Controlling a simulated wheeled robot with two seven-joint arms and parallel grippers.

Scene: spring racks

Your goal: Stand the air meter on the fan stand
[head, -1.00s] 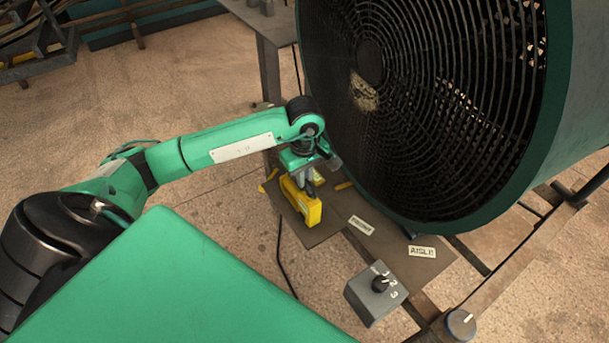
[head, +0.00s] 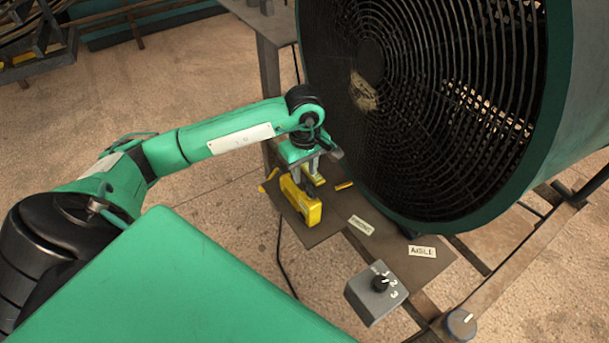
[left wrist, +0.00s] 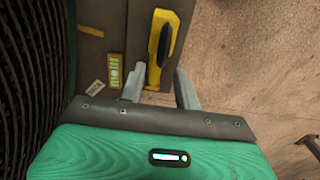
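The air meter (head: 304,207) is a yellow box-like tool with a dark handle part. It stands on the brown plate of the fan stand (head: 327,228), near the plate's left edge. My left gripper (head: 306,177) is just above and behind it, with its fingers apart and empty. In the left wrist view, the meter (left wrist: 165,35) lies beyond the open fingers of the left gripper (left wrist: 158,76), apparently free of them. Its underside contact is hidden. My right gripper is in neither view.
The large green fan (head: 430,110) with a dark grille rises beside the plate. A yellow strip (head: 343,186) and pale labels (head: 422,251) lie on the plate. A grey switch box (head: 375,295) with a numbered knob sits in front. A cable hangs at the left.

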